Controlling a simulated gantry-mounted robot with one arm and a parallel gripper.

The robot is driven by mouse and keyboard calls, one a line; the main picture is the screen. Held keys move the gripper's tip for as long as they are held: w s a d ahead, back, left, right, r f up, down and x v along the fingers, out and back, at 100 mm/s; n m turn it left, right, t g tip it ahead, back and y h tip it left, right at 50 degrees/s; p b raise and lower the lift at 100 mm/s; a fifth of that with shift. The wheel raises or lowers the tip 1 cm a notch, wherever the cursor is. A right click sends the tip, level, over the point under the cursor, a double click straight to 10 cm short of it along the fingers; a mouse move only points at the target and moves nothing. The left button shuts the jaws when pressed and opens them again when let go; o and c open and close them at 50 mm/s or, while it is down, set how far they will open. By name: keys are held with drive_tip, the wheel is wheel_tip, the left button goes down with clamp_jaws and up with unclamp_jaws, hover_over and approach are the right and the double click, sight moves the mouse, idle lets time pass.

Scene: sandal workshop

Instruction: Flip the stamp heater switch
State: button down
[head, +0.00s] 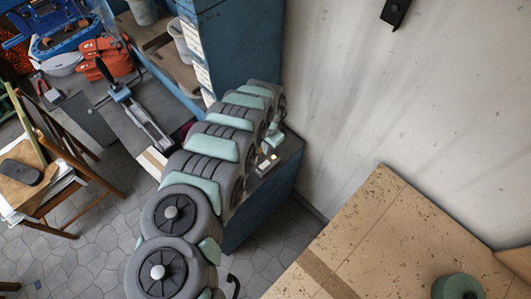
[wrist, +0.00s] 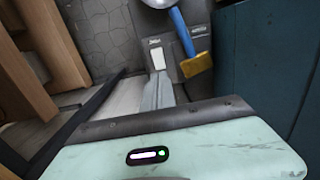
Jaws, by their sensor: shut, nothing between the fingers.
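In the wrist view a grey box, which looks like the stamp heater (wrist: 178,82), has a pale rectangular plate (wrist: 157,54), which may be the switch, and small labels. A tool with a blue handle and a brass-coloured block (wrist: 197,65) lies at its right side. My gripper (wrist: 164,78) shows as narrow grey fingers beyond its mint housing. The fingers are together and empty, pointing toward the box; contact cannot be told. In the head view a small device with pale and yellow spots (head: 266,164) sits on the bench end beside my arm, which hides much of the area.
A blue cabinet (head: 240,45) stands behind the bench, with a bare wall (head: 400,90) to the right. A press-like tool (head: 135,110) lies on the bench at left. A wooden chair (head: 65,165) stands at left, and a brown worktable (head: 390,235) fills the lower right.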

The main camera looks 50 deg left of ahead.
drive_tip(key=shift+w+r, duration=0.2)
drive_tip(key=shift+r, duration=1.2)
drive_tip(key=shift+w+r, duration=0.2)
drive_tip(key=shift+r, duration=1.2)
